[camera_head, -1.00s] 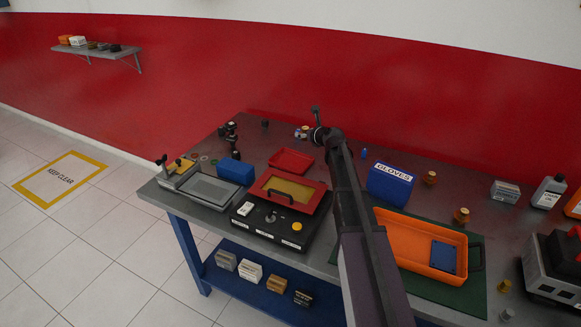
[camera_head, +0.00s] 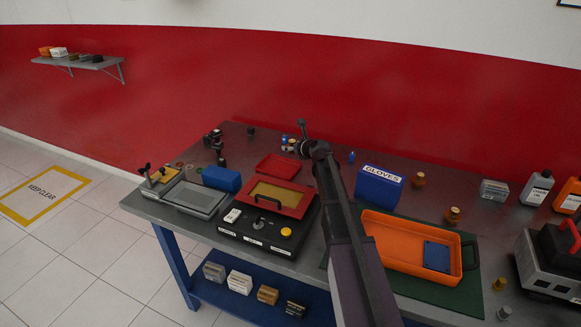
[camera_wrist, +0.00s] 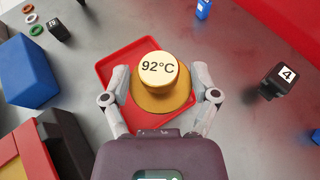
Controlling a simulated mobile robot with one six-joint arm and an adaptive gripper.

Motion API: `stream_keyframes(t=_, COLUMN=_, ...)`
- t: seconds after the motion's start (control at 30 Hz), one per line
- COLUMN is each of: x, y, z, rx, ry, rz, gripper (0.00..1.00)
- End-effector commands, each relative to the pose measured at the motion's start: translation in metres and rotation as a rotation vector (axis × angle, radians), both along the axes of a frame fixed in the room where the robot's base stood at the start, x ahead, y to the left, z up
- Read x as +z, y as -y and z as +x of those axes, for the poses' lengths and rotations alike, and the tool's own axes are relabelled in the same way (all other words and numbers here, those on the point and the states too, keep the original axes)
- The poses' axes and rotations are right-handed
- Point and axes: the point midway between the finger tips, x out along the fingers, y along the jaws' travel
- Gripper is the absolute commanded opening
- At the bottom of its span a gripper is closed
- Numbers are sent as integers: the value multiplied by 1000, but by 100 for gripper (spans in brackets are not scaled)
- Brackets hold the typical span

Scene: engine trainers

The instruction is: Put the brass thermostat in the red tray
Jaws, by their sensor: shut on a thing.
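The brass thermostat (camera_wrist: 160,72), with a pale top marked "92°C", is between the fingers of my gripper (camera_wrist: 161,80) in the wrist view. My gripper is shut on it. In that view the thermostat overlaps the red tray (camera_wrist: 112,68), which lies beyond it on the bench. The gap between its underside and the tray floor cannot be judged. In the head view the red tray (camera_head: 278,167) lies behind the red-framed box, left of my arm's end. The thermostat cannot be made out with certainty there.
A blue box (camera_wrist: 27,78) stands left of the tray, with washers (camera_wrist: 32,18) behind it. A black piece marked 4 (camera_wrist: 278,80) is to the right. The gloves box (camera_head: 380,187) and orange tray (camera_head: 400,245) are right of my arm. Bare bench lies right of the red tray.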

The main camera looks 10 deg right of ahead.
Motion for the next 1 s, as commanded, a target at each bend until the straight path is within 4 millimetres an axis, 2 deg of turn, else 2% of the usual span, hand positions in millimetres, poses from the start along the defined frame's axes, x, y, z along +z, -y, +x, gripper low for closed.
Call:
stream_keyframes(t=0.03, x=-11, y=0, z=0, rx=0, ry=0, rz=0, gripper=28)
stream_keyframes(t=0.3, x=-31, y=0, z=0, rx=0, ry=0, rz=0, gripper=28)
stream_keyframes(t=0.8, x=-33, y=1, z=0, rx=-1, ry=0, rz=0, gripper=28)
stream_keyframes(t=1.0, x=-42, y=1, z=0, rx=-1, ry=0, rz=0, gripper=28)
